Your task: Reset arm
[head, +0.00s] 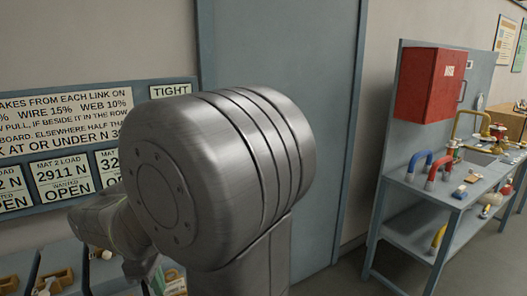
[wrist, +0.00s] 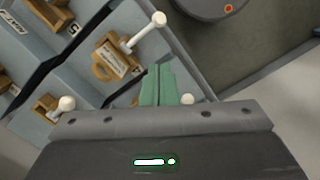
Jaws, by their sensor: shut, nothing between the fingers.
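My gripper (wrist: 159,72) shows in the wrist view as two green fingers pressed together, with nothing between them. It points toward a grey-blue board (wrist: 95,65) that carries wooden blocks and white pegs, and I cannot tell how far off the board is. In the head view my own grey arm fills the middle and hides much of what lies behind it. I cannot make out the fingers clearly there.
A labelled wooden block (wrist: 118,62) and a white-headed peg (wrist: 145,33) lie near the fingertips in the wrist view. In the head view, a sign board (head: 60,130) hangs at left, a blue-grey door (head: 325,120) stands behind my arm, and a workbench (head: 425,200) with a red box (head: 430,85) stands right.

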